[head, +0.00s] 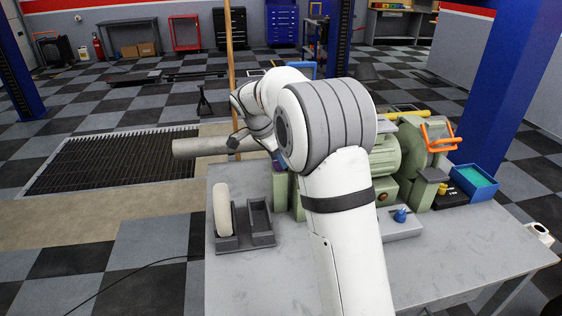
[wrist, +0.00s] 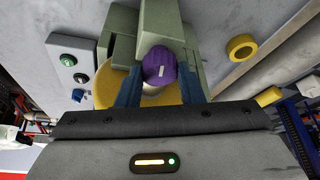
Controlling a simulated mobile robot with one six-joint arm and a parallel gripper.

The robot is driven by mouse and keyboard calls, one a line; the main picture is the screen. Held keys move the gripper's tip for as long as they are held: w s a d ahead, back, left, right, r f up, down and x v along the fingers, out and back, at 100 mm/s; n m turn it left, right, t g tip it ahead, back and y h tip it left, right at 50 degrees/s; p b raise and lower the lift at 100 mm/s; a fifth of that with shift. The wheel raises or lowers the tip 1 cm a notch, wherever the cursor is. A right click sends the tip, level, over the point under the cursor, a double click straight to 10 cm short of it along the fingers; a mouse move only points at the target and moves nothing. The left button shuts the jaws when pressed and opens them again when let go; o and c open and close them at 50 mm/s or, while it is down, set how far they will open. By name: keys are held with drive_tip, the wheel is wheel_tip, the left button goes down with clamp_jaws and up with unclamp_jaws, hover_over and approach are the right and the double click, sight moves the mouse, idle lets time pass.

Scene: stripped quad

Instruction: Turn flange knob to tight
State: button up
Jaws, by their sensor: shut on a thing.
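The flange knob is purple with a small pale mark on its face, and in the wrist view the knob (wrist: 159,60) sits at the front of the green bench machine. My gripper (wrist: 161,78) has its two blue fingers on either side of the knob and is shut on it. A yellow disc (wrist: 105,88) lies behind the knob, partly hidden by the fingers. In the head view my arm covers most of the gripper, and the green machine (head: 384,158) shows behind it.
A grey rack with a pale wheel (head: 222,209) stands at the table's left. A blue knob (head: 401,215) is on a grey box. A teal-lined blue bin (head: 474,180) and orange clamp (head: 440,138) are at the right. The front table (head: 265,285) is clear.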

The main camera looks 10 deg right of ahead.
drive_tip(key=shift+w+m+g, duration=0.1)
drive_tip(key=shift+m+g, duration=0.3)
drive_tip(key=shift+m, duration=0.6)
drive_tip(key=o, duration=0.7)
drive_tip(key=shift+r, duration=0.1)
drive_tip(key=v, duration=0.7)
drive_tip(key=shift+a+r, duration=0.25)
